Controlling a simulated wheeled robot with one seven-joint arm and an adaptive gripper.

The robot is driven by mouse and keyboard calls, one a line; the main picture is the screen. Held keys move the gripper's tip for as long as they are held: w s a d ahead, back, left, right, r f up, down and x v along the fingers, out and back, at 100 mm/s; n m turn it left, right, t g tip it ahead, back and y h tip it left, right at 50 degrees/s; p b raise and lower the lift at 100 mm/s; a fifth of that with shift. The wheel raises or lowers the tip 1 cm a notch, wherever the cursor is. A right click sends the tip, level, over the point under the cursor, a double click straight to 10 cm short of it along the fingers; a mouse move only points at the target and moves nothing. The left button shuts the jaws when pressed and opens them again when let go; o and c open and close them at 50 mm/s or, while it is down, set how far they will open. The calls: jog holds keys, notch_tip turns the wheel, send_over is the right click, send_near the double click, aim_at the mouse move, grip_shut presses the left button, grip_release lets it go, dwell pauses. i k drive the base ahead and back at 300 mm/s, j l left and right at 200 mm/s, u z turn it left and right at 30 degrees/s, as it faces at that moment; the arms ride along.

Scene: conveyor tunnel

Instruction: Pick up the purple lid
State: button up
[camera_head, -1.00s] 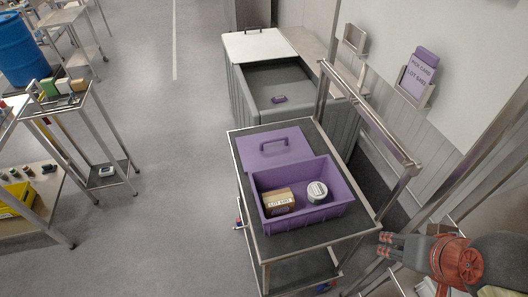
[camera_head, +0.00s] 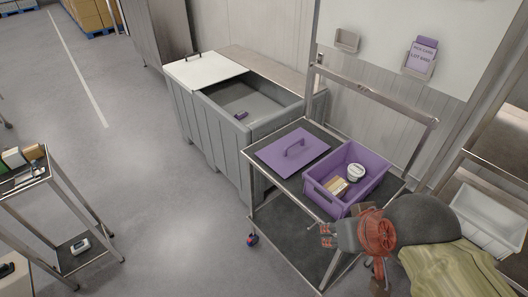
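My gripper (camera_head: 323,235) is at the front of the cart, below the bin in the picture and apart from the lid. Its two fingers point left with a gap between them, and I see nothing held. The lid is in full view.
The bin holds a labelled box (camera_head: 335,187) and a round white-lidded container (camera_head: 355,173). The cart (camera_head: 262,202) has a tall rail at its back right. A grey tub (camera_head: 213,137) with a white cover stands behind. Another cart (camera_head: 75,200) is at left, with open floor between.

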aim_at(286, 156)
jog(key=i+j, duration=0.15)
jog(key=j, duration=0.2)
jog(key=i+j, duration=0.15)
jog(key=j, duration=0.15)
jog(key=i+j, duration=0.15)
jog(key=j, duration=0.2)
jog(key=i+j+z, duration=0.1)
jog(key=j, duration=0.2)
jog(key=i+j, duration=0.15)
jog(key=j, duration=0.2)
jog(key=i+l, duration=0.15)
jog(key=i, duration=0.35)
jog(key=i+l+z, duration=0.1)
jog(key=i, duration=0.45)
jog(key=l, duration=0.1)
